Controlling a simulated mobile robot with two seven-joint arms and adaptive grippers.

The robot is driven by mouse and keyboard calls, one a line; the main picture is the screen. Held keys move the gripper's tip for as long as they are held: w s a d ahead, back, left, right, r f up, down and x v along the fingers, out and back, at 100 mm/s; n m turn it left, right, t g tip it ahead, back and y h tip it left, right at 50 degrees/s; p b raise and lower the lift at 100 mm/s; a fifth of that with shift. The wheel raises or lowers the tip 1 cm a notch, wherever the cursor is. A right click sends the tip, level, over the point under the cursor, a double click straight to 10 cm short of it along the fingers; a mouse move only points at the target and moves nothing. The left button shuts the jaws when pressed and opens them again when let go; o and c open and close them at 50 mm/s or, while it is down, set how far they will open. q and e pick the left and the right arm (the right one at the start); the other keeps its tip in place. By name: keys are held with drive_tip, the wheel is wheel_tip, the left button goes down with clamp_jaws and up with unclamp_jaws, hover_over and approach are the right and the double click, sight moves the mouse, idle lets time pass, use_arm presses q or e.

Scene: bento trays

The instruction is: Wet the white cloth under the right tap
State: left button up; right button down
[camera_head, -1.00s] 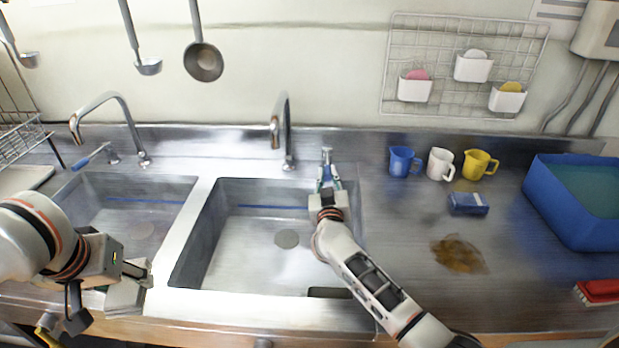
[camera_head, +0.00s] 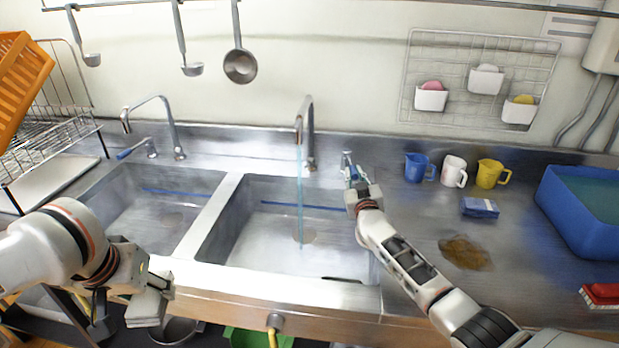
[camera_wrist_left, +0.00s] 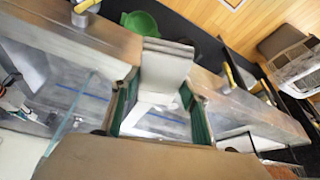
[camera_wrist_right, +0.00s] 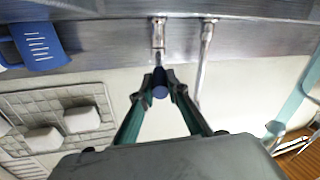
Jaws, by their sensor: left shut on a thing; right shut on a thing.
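The right tap (camera_head: 309,130) runs a thin stream of water (camera_head: 300,200) into the right basin (camera_head: 250,235). My right gripper (camera_head: 353,178) is shut on the tap's lever (camera_head: 346,160); in the right wrist view its fingertips close around the lever's round blue end (camera_wrist_right: 160,91). My left gripper (camera_head: 138,287) is shut on the folded white cloth (camera_head: 148,308), in front of the sink's front edge, left of and away from the stream. In the left wrist view the cloth (camera_wrist_left: 166,62) sticks out between the green fingers.
The left tap (camera_head: 165,125) has no visible stream. Blue, white and yellow mugs (camera_head: 490,174), a blue sponge (camera_head: 480,208), a brown stain (camera_head: 464,252) and a blue tub (camera_head: 580,205) are on the right counter. A dish rack (camera_head: 50,145) stands left.

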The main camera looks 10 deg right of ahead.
drive_tip(key=shift+d, duration=0.1)
drive_tip(key=c, duration=2)
unclamp_jaws()
drive_tip(key=shift+o, duration=0.2)
drive_tip(key=shift+s+f, duration=0.1)
drive_tip(key=shift+s, duration=0.75)
drive_tip(key=s, duration=1)
drive_tip(key=shift+s+a, duration=0.2)
drive_tip(key=shift+a, duration=0.15)
drive_tip(key=shift+a, duration=0.1)
